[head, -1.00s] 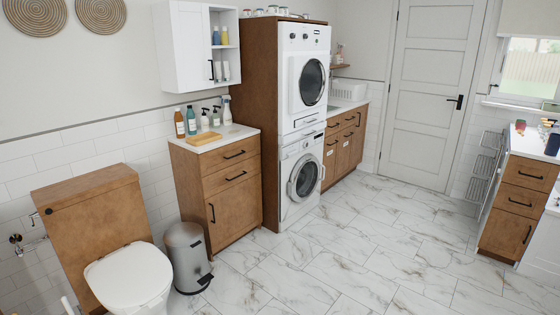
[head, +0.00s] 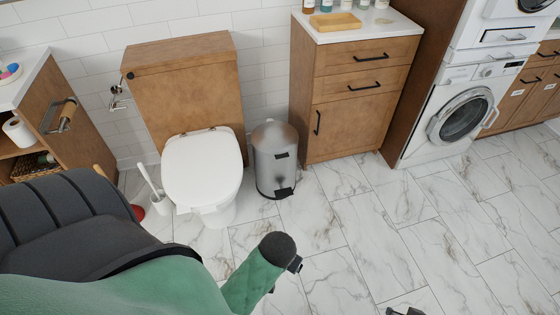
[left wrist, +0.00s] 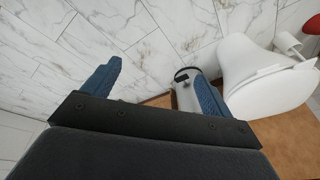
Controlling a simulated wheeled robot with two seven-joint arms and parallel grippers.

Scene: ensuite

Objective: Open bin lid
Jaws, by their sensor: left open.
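The bin (head: 275,165) is a grey metal cylinder with a domed lid (head: 274,135) and a black pedal (head: 284,193) low at its front. It stands on the floor between the toilet and the wooden cabinet, and its lid is shut. In the left wrist view my left gripper (left wrist: 155,88) is open and empty, with two blue fingers wide apart. The bin (left wrist: 187,92) shows there beyond the right-hand finger, partly hidden by it; the two look apart. In the head view my green arm reaches in from the lower left, and I cannot make out its fingers.
The toilet (head: 203,168) stands left of the bin, with a toilet brush (head: 153,190) beside it. The wooden cabinet (head: 350,105) stands right of the bin, then the washing machine (head: 462,112).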

